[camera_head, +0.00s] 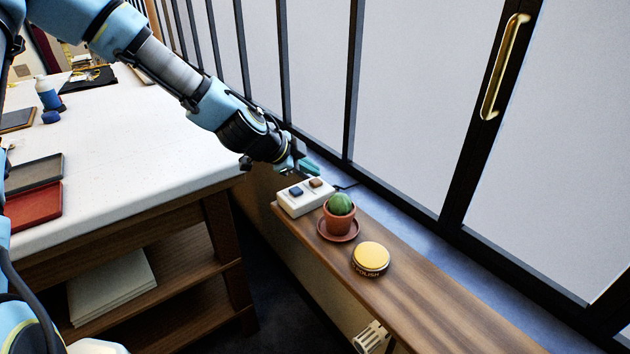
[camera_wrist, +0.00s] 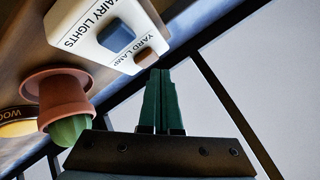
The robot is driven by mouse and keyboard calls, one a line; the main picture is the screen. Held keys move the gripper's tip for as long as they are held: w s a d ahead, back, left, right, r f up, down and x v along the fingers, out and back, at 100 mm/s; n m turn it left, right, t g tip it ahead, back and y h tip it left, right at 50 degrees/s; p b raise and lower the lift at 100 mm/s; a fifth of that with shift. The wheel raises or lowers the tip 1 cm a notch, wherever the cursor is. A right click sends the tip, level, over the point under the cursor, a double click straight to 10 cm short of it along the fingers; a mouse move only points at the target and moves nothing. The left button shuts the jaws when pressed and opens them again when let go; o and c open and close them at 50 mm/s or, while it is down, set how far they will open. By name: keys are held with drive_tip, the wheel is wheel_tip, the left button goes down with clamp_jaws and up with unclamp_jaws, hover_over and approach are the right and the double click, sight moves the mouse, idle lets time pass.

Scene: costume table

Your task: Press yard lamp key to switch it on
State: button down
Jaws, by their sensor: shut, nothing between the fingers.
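A white switch box (camera_head: 303,201) sits on the far left end of the wooden shelf. It has a blue key (camera_head: 296,191) and a brown key (camera_head: 316,183). In the wrist view, the blue key (camera_wrist: 116,38) is by the label FAIRY LIGHTS and the brown yard lamp key (camera_wrist: 146,57) is by the label YARD LAMP. My gripper (camera_head: 304,168) is shut and empty, close to the brown key. In the wrist view, its green fingertips (camera_wrist: 160,72) appear just beside that key. I cannot tell whether they touch it.
A potted cactus (camera_head: 339,213) on a saucer stands close in front of the box. A yellow-lidded polish tin (camera_head: 371,258) is nearer on the shelf (camera_head: 440,300). A dark-framed window with a brass handle (camera_head: 503,66) runs along the right. A white-topped table (camera_head: 130,150) is at left.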

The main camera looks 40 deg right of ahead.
sight(311, 182)
drive_tip(key=shift+f, duration=0.15)
drive_tip(key=shift+f+b, duration=0.3)
drive_tip(key=shift+b, duration=0.2)
drive_tip(key=shift+f, duration=0.25)
idle(0.5)
drive_tip(key=shift+r, duration=0.75)
drive_tip(key=shift+r, duration=0.1)
wheel_tip(311, 182, up, 6)
drive_tip(key=p, duration=0.4)
idle(0.6)
